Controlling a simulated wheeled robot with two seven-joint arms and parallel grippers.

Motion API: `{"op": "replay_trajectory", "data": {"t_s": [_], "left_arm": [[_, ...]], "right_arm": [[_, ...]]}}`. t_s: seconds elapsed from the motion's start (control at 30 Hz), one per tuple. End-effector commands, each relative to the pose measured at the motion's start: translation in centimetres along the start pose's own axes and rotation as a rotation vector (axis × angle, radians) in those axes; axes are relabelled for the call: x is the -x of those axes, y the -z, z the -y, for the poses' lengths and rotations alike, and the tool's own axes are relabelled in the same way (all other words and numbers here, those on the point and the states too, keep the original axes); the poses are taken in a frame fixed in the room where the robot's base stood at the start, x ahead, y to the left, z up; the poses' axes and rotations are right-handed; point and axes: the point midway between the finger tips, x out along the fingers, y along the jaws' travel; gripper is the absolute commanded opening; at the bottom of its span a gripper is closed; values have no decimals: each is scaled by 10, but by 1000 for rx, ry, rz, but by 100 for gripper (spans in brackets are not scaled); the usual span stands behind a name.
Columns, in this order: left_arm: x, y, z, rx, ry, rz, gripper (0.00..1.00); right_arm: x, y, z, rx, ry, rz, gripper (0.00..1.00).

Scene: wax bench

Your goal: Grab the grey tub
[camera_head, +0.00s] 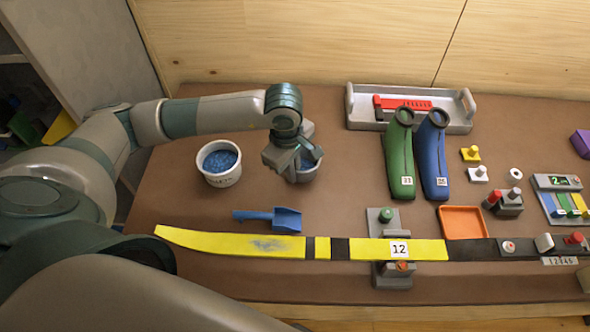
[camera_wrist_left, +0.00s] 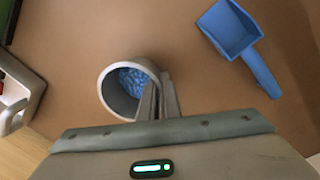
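The grey tub (camera_head: 307,176) stands on the brown bench top, partly hidden behind my left gripper (camera_head: 300,158) in the head view. In the left wrist view the grey tub (camera_wrist_left: 107,98) is round, with blue granules inside. My left gripper's fingers (camera_wrist_left: 160,95) are close together at its rim, one on the inner side and one on the outer side, shut on the wall. Whether the tub is lifted at all I cannot tell. My right gripper is not in view.
A white tub (camera_head: 222,178) of blue granules stands to the left. A blue scoop (camera_head: 285,217) lies in front, also in the left wrist view (camera_wrist_left: 232,32). A yellow-black ski (camera_head: 330,249) runs along the front. Green (camera_head: 400,160) and blue (camera_head: 433,160) boots are to the right.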

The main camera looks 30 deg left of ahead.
Motion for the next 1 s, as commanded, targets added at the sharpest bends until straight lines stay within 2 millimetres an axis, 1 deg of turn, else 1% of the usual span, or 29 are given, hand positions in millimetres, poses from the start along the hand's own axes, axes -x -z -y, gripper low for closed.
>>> {"op": "replay_trajectory", "data": {"t_s": [0.17,0.33,0.4,0.7,0.83,1.0], "left_arm": [[12,0,-2,-2,-5,0,0],[36,0,-6,-3,-8,-2,0],[43,-17,-6,-7,-6,3,0],[78,-75,-10,-8,-7,0,0],[90,-94,-12,-6,-6,1,0],[101,-110,-12,-3,-3,-1,0]], "right_arm": [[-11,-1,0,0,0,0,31],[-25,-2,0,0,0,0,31],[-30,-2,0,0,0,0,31],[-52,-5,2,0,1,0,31],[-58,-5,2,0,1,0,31],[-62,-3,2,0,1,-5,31]]}}
